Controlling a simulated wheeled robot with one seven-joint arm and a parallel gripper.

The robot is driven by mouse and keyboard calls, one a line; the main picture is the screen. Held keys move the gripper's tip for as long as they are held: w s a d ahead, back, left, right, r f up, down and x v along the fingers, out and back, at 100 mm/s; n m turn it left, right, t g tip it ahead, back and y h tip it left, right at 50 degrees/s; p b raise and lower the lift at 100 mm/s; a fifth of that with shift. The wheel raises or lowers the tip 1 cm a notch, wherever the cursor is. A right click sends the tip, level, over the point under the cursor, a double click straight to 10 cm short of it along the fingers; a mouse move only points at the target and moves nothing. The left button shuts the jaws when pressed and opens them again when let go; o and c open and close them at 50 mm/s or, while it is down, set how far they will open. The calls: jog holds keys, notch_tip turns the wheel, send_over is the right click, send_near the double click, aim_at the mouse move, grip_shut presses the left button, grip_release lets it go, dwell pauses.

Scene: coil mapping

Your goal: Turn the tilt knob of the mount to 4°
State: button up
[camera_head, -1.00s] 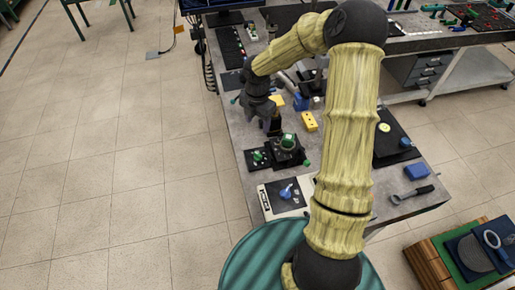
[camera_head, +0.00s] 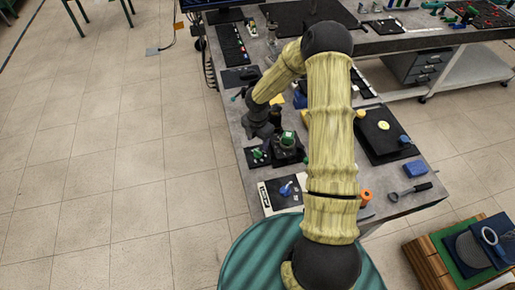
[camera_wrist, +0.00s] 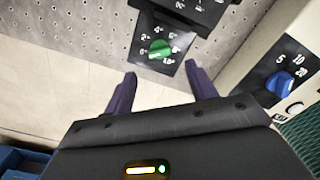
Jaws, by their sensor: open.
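The green tilt knob (camera_wrist: 160,49) sits on a black dial plate (camera_wrist: 141,50) with white degree marks running from 0 to 10. It lies just beyond my fingertips in the wrist view, and its exact setting is too small to read. My gripper (camera_wrist: 160,70) is open and empty, its two purple fingers spread on either side of the line to the knob, apart from it. In the head view the knob (camera_head: 258,155) is at the near left of the bench, beside the mount (camera_head: 288,148) with its green top. My gripper (camera_head: 262,130) is just behind it.
A blue knob (camera_wrist: 279,85) on a pale-edged panel with 5, 10 and 20 marks stands close to the right finger. The perforated bench top (camera_wrist: 85,22) is bare left of the dial.

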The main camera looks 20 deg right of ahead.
aim_at(257, 151)
notch_tip(257, 151, down, 6)
jog(key=shift+f+p, duration=0.2)
jog(key=shift+p, duration=0.25)
jog(key=shift+c, duration=0.3)
jog(key=c, duration=0.9)
